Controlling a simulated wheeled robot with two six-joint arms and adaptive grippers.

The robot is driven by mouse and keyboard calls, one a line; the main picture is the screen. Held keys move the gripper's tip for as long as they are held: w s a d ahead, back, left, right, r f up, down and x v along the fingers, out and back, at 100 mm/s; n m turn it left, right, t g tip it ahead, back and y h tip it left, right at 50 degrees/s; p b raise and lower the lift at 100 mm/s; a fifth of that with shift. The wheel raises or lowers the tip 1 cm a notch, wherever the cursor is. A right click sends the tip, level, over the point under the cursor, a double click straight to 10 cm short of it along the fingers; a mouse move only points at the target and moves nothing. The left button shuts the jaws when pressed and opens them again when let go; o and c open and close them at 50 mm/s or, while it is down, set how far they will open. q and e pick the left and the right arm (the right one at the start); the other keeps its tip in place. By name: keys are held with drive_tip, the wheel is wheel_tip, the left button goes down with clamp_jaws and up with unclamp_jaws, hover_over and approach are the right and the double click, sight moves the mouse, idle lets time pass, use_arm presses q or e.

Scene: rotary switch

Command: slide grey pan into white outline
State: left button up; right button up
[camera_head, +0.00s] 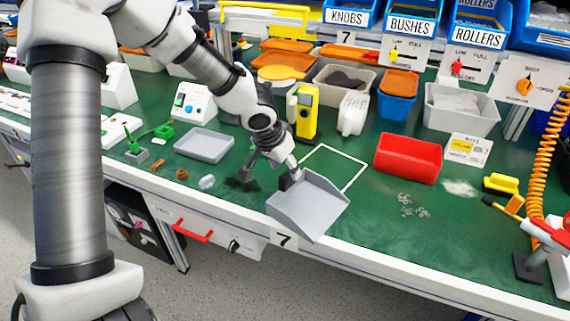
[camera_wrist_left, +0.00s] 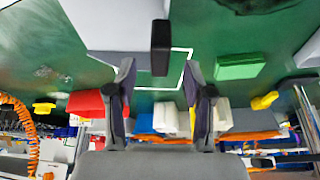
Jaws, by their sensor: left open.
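The grey pan (camera_head: 308,206) is dustpan-shaped and lies at the bench's front edge, its front corner reaching over the edge in the head view. It also shows at the top of the left wrist view (camera_wrist_left: 105,20), with its dark handle (camera_wrist_left: 160,48). The white outline (camera_head: 346,155) is on the green bench top just behind the pan; its near part is hidden. My left gripper (camera_head: 268,174) is open by the pan's handle. In the left wrist view, the handle lies between and beyond the fingertips; I cannot tell whether they touch it. My right gripper is not in view.
A red bin (camera_head: 408,158) stands right of the outline. A yellow device (camera_head: 303,112) and a white container (camera_head: 353,113) stand behind it. A shallow grey tray (camera_head: 204,146) lies to the left. Small clear pieces (camera_head: 413,206) lie on the right, with open green surface around them.

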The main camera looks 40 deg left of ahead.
sight(291, 180)
use_arm(q)
drive_tip(key=b+x, duration=0.1)
drive_tip(key=x, duration=0.6)
drive_tip(key=shift+s, duration=0.1)
clamp_jaws()
